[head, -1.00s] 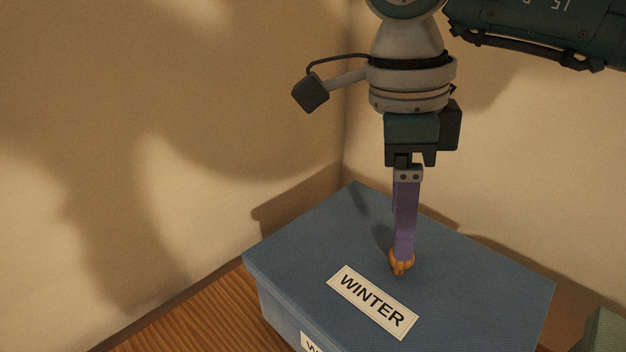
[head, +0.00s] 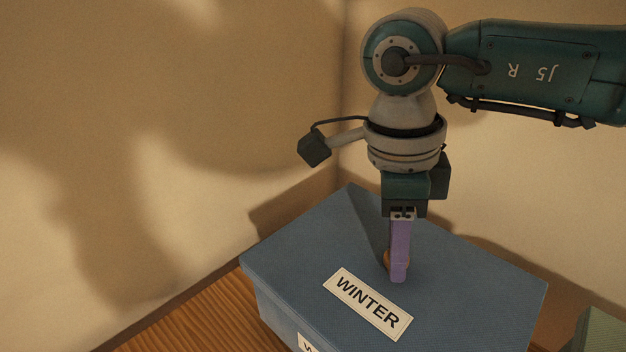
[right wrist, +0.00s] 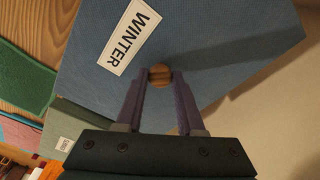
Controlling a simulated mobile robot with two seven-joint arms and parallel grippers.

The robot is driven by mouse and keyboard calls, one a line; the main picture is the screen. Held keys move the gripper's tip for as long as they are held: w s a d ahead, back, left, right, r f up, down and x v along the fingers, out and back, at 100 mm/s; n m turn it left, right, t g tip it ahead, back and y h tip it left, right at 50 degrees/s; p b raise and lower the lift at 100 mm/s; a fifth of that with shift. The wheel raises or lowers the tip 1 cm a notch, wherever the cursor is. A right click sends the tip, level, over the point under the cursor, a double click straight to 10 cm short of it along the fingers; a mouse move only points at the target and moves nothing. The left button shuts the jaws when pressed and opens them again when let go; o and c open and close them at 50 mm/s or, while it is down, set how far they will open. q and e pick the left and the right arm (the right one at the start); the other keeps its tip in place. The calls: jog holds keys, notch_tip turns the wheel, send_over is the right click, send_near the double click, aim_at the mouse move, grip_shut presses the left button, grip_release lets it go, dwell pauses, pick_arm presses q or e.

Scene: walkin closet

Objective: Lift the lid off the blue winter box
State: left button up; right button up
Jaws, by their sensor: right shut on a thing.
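The blue winter box (head: 275,318) stands in the corner on a wooden surface, with its blue lid (head: 470,280) on top. The lid bears a WINTER label (head: 367,303) and a round orange-brown knob (head: 387,259). The knob also shows between the fingers in the right wrist view (right wrist: 159,76). My right gripper (head: 397,272) points straight down, its purple fingers shut on the knob and partly hiding it in the head view. The lid appears seated on the box, with no gap that I can see. My left gripper is not in view.
Walls rise close behind the box on two sides. A greenish box (head: 602,330) stands near its right side. The wooden surface (head: 190,325) is bare at the left. The right wrist view shows a green flat item (right wrist: 22,82) and other stored things.

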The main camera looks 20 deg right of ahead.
grip_shut()
